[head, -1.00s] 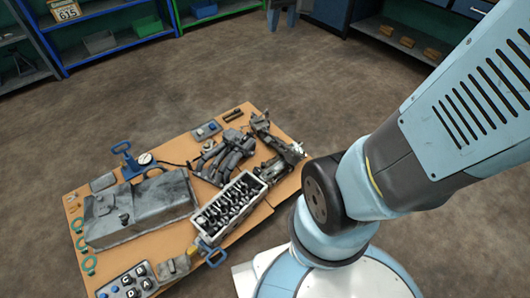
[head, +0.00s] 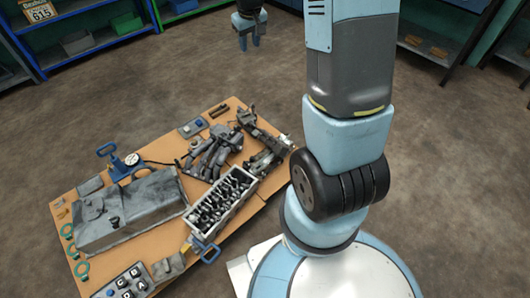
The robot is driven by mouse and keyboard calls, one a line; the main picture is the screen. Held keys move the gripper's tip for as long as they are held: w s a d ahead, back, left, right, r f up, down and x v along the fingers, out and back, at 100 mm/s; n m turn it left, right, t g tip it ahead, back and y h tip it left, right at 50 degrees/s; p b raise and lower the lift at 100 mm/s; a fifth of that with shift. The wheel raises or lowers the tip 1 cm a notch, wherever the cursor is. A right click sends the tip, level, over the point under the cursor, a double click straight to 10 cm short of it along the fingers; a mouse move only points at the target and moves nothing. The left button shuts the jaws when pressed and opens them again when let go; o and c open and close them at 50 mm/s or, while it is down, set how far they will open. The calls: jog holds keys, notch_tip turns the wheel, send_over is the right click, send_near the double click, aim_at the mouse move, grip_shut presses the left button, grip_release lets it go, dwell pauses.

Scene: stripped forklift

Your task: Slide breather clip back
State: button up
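I cannot make out the breather clip at this size. A grey tank-like cover (head: 140,212) lies on the left of the orange-brown work board, with small dark fittings on its top. An open grey metal box (head: 222,202) full of dark metal parts sits right of it. My gripper (head: 249,43) shows small at the top of the head view, pointing down, well beyond the board. Its two fingers look apart with nothing visible between them.
The work board (head: 172,262) also holds a gauge with a blue handle (head: 125,163), dark curved pipes (head: 214,152), teal rings (head: 68,231) and a button panel (head: 125,283). Shelves (head: 95,40) line the back. The brown floor around the board is clear.

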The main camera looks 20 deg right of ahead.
jog(key=w+d+f+g, duration=0.1)
jog(key=w+f, duration=0.2)
jog(key=f, duration=0.4)
jog(key=w+d+f, duration=0.1)
jog(key=w+f, duration=0.1)
jog(key=f, duration=0.6)
jog(key=n+g, duration=0.2)
jog(key=n, duration=0.1)
send_over(265, 175)
notch_tip(265, 175, down, 47)
jog(key=shift+y, duration=0.4)
notch_tip(265, 175, down, 14)
jog(key=shift+w+r, duration=0.1)
jog(key=shift+r, duration=0.15)
grip_shut()
jog(key=shift+d, duration=0.1)
